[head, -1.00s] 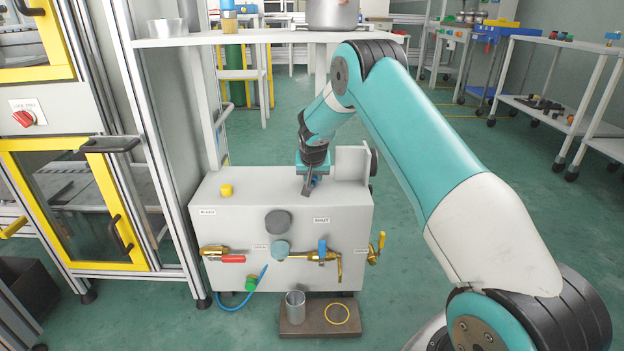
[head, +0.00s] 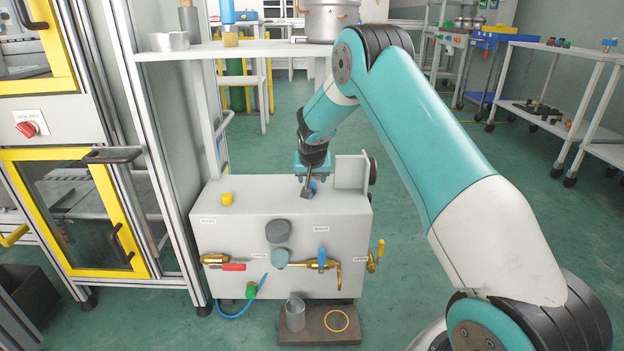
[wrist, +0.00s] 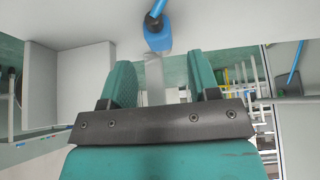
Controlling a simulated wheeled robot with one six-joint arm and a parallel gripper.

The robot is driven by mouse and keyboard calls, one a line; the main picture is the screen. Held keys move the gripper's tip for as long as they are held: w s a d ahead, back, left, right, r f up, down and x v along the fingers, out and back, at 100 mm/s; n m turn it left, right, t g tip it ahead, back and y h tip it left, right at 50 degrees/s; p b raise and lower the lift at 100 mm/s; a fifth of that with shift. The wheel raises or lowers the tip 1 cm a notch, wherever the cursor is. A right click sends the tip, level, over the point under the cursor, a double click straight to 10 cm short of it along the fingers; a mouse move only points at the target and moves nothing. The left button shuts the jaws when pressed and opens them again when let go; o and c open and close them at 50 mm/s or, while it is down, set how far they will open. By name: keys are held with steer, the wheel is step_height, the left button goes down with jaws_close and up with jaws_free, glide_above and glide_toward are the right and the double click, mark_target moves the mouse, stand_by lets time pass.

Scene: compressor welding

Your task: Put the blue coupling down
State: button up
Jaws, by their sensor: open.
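The blue coupling (head: 313,187) rests on top of the grey box (head: 280,215), towards its right side. It shows just beyond my fingers in the wrist view (wrist: 157,36), with a thin blue piece rising from its end. My gripper (head: 306,190) is right beside it, low over the box top. In the wrist view my gripper (wrist: 158,85) has its two teal fingers apart, with nothing between them that I can make out except a pale strip. The head view shows the coupling only partly, behind my fingers.
An upright grey block (head: 351,171) stands on the box just right of my gripper. A yellow cap (head: 227,199) sits on the box's left. Brass valves (head: 322,264) project from its front. A shelf with a pot (head: 331,20) is behind.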

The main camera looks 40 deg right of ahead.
steer(key=s+a+r+n+g+y+p, duration=0.1)
steer(key=s+a+r+n+y, duration=0.15)
steer(key=s+a+r, duration=0.75)
steer(key=s+a+r+n+y+p, duration=0.15)
steer(key=s+a+r+n, duration=0.25)
steer(key=s+a+r, duration=0.6)
steer(key=s+a+n+g+y, duration=0.1)
steer(key=s+a+n+g, duration=0.1)
steer(key=s+a, duration=0.4)
steer(key=s+a+n+g+y, duration=0.2)
steer(key=s+a+n, duration=0.3)
steer(key=s, duration=1.1)
steer(key=shift+a+r+y, duration=0.3)
steer(key=shift+a+r, duration=0.05)
steer(key=shift+r, duration=0.1)
steer(key=shift+r+n, duration=0.1)
steer(key=shift+n, duration=0.15)
